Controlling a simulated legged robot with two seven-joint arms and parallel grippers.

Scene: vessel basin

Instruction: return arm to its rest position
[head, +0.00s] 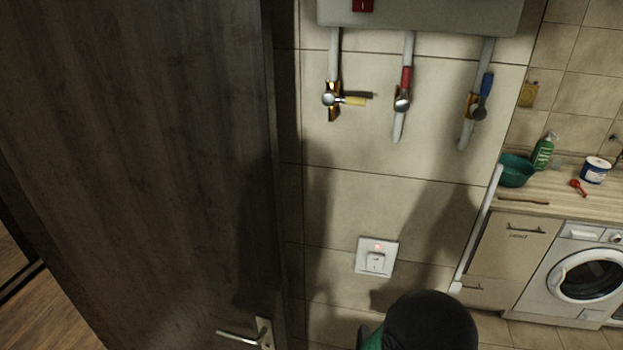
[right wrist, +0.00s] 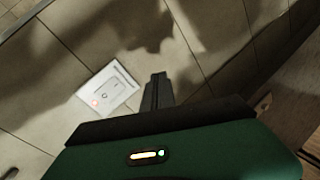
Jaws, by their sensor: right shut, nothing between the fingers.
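My right arm (head: 430,322) shows at the bottom of the head view as a dark rounded part with a green edge, in front of the tiled wall. Its fingers are hidden there. In the right wrist view my right gripper (right wrist: 156,92) has its dark fingers together, with nothing held. The white wall switch (head: 377,257) has a lit red light and sits above and left of the arm in the head view. The switch also shows left of the fingers in the right wrist view (right wrist: 108,90), apart from them. My left gripper is not in view.
A dark door (head: 140,150) with a metal handle (head: 245,334) fills the left. A boiler (head: 420,14) hangs above pipes with yellow (head: 352,100), red (head: 405,85) and blue (head: 486,85) valve handles. A counter (head: 560,195) and washing machine (head: 575,275) stand at right.

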